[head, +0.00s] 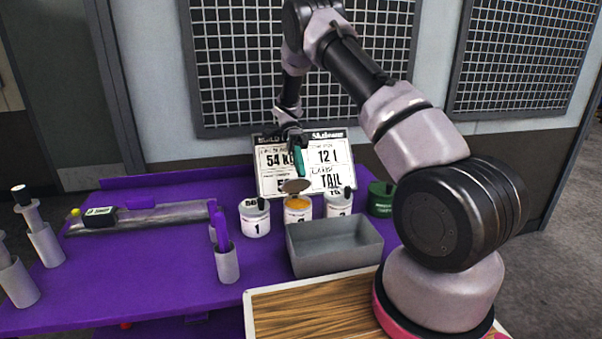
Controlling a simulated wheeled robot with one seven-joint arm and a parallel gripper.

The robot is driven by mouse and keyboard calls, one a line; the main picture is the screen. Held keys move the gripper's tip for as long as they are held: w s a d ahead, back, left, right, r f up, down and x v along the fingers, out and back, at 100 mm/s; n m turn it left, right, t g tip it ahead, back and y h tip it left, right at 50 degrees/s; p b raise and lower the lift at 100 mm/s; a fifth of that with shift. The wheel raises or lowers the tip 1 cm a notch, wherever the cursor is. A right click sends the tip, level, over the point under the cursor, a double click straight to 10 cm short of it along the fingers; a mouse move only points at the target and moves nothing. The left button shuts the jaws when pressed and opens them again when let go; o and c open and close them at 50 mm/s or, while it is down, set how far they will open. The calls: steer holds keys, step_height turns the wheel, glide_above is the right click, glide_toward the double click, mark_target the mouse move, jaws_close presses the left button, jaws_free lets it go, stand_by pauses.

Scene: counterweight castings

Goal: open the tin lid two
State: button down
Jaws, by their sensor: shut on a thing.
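Tin two (298,209) is a small white pot standing on the purple table, in the middle of a row of tins. Its top is uncovered and shows orange-yellow contents. Its lid (296,187), a thin brownish disc, is just above the tin's mouth, slightly tilted. My gripper (302,173) reaches down from above and is shut on the lid, with a narrow teal part ending right at it. The lid's knob is hidden, and the grip itself is too small to see clearly.
Tin one (256,221) stands to the left and tin three (338,204) to the right, both with black-knobbed lids. A green tin (380,200) is farther right. A grey tray (334,255) is in front, a sign board (275,185) behind. A grey cylinder (228,265) stands front left.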

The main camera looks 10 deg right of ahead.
steer(key=shift+w+g, duration=0.4)
steer(key=shift+g, duration=0.1)
steer(key=c, duration=0.7)
jaws_free()
steer(key=v, duration=0.7)
steer(key=shift+w, duration=0.3)
steer(key=shift+r, duration=0.1)
